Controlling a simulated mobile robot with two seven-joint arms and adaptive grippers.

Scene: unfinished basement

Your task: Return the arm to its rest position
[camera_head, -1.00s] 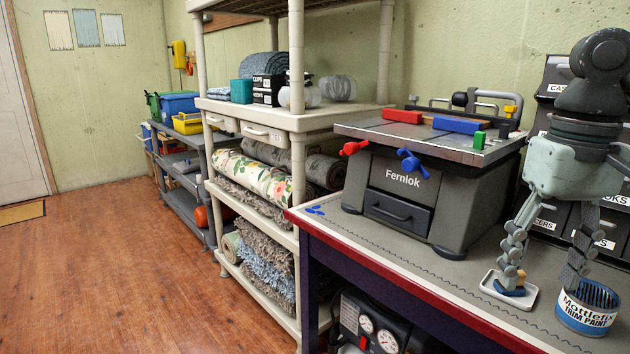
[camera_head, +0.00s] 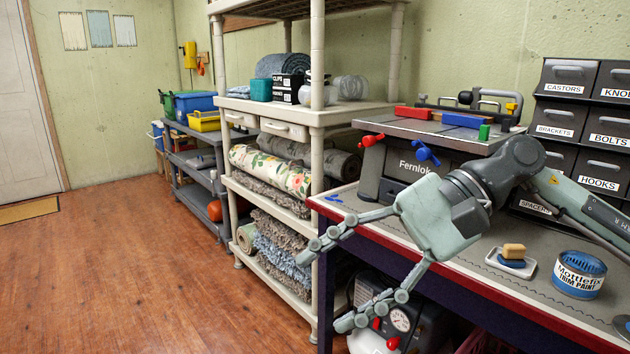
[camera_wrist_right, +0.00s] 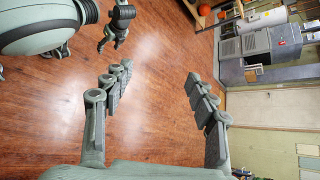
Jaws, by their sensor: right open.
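My right gripper (camera_head: 324,290) is open and empty in the head view, its fingers spread and pointing left and down. It hangs out past the workbench's front edge, its forearm reaching over the bench. In the right wrist view its two fingers (camera_wrist_right: 159,70) are wide apart with only floor between them. At the top left of that view, part of my own body and what looks like my left gripper (camera_wrist_right: 117,27) show; the left gripper is too small and dark to read. My left arm is out of the head view.
The workbench (camera_head: 460,276) with its red edge holds a grey Fernlok machine (camera_head: 395,178), a white dish with a tan-topped blue item (camera_head: 513,256), a paint can (camera_head: 579,274) and labelled drawers (camera_head: 570,88). A beige shelf (camera_head: 318,130) stands behind. Wooden floor (camera_head: 130,270) is clear at left.

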